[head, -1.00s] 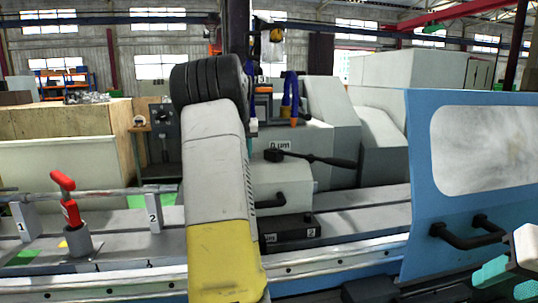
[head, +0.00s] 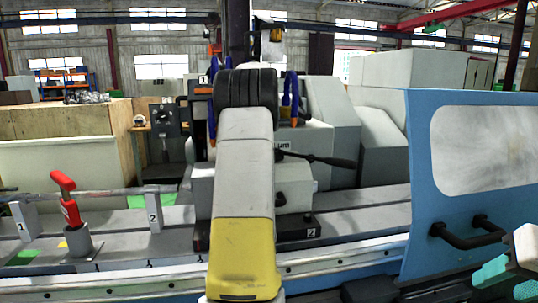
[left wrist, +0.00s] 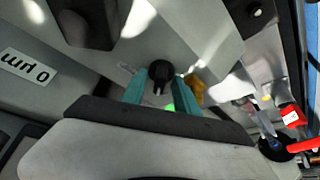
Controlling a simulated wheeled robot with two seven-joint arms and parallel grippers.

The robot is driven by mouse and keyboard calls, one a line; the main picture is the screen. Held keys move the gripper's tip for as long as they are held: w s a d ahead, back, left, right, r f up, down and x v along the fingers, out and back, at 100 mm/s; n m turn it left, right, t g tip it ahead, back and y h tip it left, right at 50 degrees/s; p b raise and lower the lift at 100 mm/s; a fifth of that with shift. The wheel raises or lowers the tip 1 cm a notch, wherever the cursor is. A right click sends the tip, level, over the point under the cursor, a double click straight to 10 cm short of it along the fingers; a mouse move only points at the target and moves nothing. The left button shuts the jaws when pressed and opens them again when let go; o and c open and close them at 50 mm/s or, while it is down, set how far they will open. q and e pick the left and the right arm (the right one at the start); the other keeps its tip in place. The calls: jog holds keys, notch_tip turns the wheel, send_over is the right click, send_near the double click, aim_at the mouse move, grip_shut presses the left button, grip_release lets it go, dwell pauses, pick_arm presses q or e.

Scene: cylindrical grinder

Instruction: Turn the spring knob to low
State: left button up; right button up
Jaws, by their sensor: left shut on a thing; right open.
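A small black knob (left wrist: 160,72), likely the spring knob, shows in the left wrist view on a grey machine body. The teal fingers of my left gripper (left wrist: 160,88) stand on either side of it and are shut on it. I cannot read any low mark or the knob's setting. In the head view my left arm hides the left gripper and the knob. My right gripper (head: 508,280) is at the lower right corner of the head view, teal fingers apart, holding nothing visible.
A black lever (head: 320,159) sticks out to the right of my left arm. A blue door (head: 420,180) with a black handle (head: 468,233) stands at right.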

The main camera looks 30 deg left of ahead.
pick_arm(q)
jog(key=shift+w+f+n+g, duration=0.15)
jog(key=shift+n+g, duration=0.25)
jog(key=shift+n, duration=0.5)
jog(key=o, duration=0.7)
jog(key=shift+n, duration=0.4)
jog(key=shift+r, duration=0.2)
jog(key=shift+v, duration=3.15)
jog(key=shift+d+r, duration=0.2)
jog(key=shift+r, duration=0.05)
